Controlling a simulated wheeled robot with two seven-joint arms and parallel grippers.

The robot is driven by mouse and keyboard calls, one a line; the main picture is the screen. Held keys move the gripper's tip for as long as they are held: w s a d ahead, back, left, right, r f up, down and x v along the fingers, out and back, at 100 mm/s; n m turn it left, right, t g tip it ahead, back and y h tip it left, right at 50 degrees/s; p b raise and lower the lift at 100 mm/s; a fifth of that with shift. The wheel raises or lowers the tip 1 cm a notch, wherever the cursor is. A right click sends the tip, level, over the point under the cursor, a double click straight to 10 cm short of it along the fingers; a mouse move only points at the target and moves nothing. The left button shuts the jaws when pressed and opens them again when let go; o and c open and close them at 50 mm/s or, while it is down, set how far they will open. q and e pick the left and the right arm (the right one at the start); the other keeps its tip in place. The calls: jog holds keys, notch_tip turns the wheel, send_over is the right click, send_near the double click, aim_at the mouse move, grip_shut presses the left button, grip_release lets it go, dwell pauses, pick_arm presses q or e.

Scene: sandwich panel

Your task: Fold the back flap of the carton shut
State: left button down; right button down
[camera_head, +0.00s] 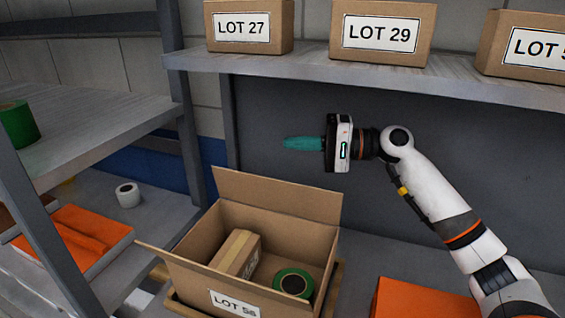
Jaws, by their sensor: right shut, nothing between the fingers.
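The open carton (190,276) labelled LOT 58, its last digit hard to read, stands at the lower middle. Its back flap (277,196) stands up, leaning slightly back. Another flap (165,256) sticks out to the left. Inside lie a small taped box (238,254) and a green tape roll (293,283). My right gripper (286,143) is shut and empty, pointing left, above and behind the back flap's right part and apart from it. My left gripper is not in view.
An upper shelf (290,64) with boxes LOT 27 (250,27) and LOT 29 (383,31) runs above my right arm. A left rack holds a green roll (17,124), a white roll (128,195) and an orange tray (75,240). An orange item (420,300) lies right of the carton.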

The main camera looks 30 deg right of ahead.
jog(key=s+d+f, duration=0.2)
jog(key=d+f, duration=0.4)
jog(key=d, duration=0.2)
jog(key=n+p, duration=0.1)
jog(key=p, duration=0.5)
send_over(274, 196)
jog(key=d, duration=0.3)
jog(key=f, duration=0.1)
jog(key=shift+s+a+f, duration=0.1)
jog(key=shift+a, duration=0.2)
jog(key=shift+b, duration=0.35)
jog(key=shift+s+a+n, duration=0.2)
jog(key=shift+a+n, duration=0.05)
jog(key=shift+n, duration=0.05)
